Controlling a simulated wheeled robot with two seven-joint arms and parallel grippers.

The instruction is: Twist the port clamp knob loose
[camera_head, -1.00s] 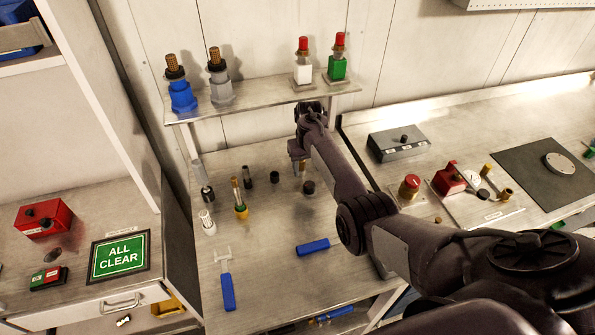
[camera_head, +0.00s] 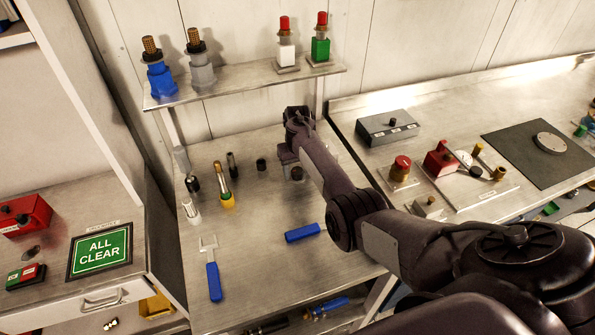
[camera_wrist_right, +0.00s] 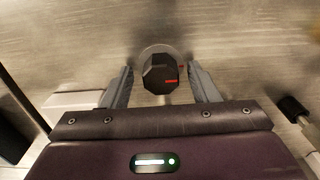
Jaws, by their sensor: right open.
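A black faceted knob (camera_wrist_right: 160,73) with a red mark sits on a round pale base on the metal bench. In the right wrist view it lies between the two grey fingers of my right gripper (camera_wrist_right: 160,86), with a gap on each side. In the head view, the knob (camera_head: 297,174) shows just below my right gripper (camera_head: 290,160), partly covered by it. The right gripper is open and holds nothing. I cannot tell from these views whether its fingertips are level with the knob. My left gripper is out of view.
A shelf (camera_head: 245,84) with several fittings stands behind the gripper. Left of the knob stand a small black cap (camera_head: 261,165), a yellow-based fitting (camera_head: 227,199) and other upright parts. A blue-handled tool (camera_head: 214,280) and a blue bar (camera_head: 302,233) lie in front.

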